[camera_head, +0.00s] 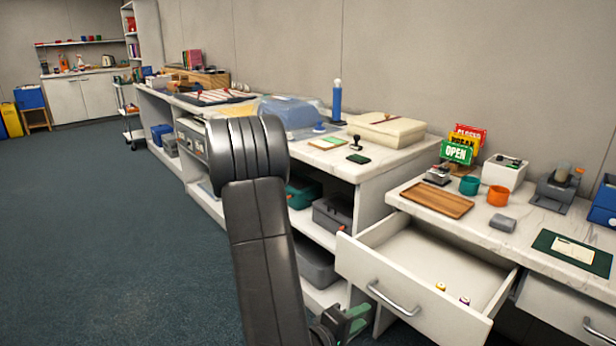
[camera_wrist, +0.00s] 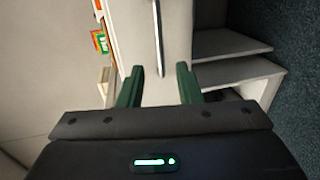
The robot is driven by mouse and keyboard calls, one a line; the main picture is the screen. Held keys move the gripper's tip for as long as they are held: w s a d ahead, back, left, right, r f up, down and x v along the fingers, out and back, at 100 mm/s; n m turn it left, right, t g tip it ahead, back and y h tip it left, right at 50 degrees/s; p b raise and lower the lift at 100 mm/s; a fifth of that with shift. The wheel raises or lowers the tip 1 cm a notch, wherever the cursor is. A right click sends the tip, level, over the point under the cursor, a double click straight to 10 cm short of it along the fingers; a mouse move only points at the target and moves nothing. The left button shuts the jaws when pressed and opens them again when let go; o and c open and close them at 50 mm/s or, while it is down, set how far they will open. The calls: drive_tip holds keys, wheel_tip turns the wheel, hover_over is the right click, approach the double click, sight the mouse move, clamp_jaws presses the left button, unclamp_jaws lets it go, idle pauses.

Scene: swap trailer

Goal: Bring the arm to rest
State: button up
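My arm (camera_head: 250,225) stands in the middle of the head view, bent at the top and reaching down toward the counter front. My gripper shows low in the head view (camera_head: 352,322), beside the left side of the open drawer (camera_head: 405,300). The drawer front shows beyond the fingertips in that view.
On the right counter stand a wooden tray (camera_head: 437,198), an orange cup (camera_head: 498,195) and an open sign (camera_head: 457,151). Shelves with boxes (camera_head: 338,217) lie behind my arm. The floor (camera_head: 90,220) at left is clear.

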drive_tip(key=b+x, duration=0.2)
drive_tip(key=x, duration=0.8)
drive_tip(key=shift+a, duration=0.1)
idle(0.3)
